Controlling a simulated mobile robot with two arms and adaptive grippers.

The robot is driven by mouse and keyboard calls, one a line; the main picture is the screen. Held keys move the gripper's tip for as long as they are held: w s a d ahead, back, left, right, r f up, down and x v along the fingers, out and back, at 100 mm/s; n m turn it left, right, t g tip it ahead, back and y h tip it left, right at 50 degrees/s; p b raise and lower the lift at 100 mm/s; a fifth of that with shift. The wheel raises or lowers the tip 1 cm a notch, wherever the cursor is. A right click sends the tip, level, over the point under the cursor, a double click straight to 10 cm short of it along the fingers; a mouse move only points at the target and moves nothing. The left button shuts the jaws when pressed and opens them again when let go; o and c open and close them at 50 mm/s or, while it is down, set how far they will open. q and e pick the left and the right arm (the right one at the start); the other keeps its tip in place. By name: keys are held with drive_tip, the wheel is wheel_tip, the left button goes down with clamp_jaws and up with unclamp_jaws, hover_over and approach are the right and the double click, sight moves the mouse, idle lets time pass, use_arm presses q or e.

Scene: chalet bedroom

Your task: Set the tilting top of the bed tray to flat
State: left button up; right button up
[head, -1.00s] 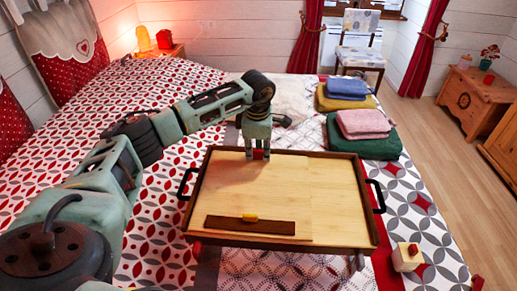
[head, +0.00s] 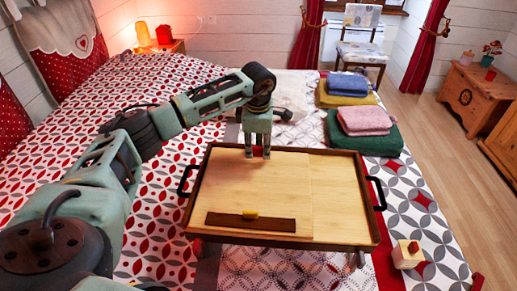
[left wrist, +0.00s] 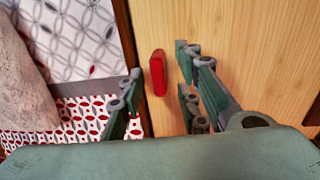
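The bed tray (head: 345,240) has a dark brown frame and black side handles and stands on the bed. Its pale wood top panel (head: 285,190) lies low in the frame, looking flat or nearly so. A dark ledge (head: 225,222) with a small yellow piece (head: 250,214) is at the panel's near edge. My left gripper (head: 257,156) points down at the panel's far edge, fingers apart. In the left wrist view, a red tab (left wrist: 158,72) lies between the open fingers (left wrist: 155,90); no contact is clear. My right gripper is not in view.
Folded towels (head: 365,125) are stacked behind the tray at right. A small wooden box with a red knob (head: 408,255) is beside the tray's near right corner. The patterned bed (head: 110,90) extends left. A chair (head: 360,45) and chest (head: 477,90) stand beyond.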

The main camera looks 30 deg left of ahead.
use_arm(q)
wheel_tip(320, 180, up, 10)
drive_tip(key=s, duration=0.1)
drive_tip(key=shift+d+r, duration=0.2)
drive_tip(key=shift+d, duration=0.1)
drive_tip(key=shift+s+f, duration=0.1)
idle(0.3)
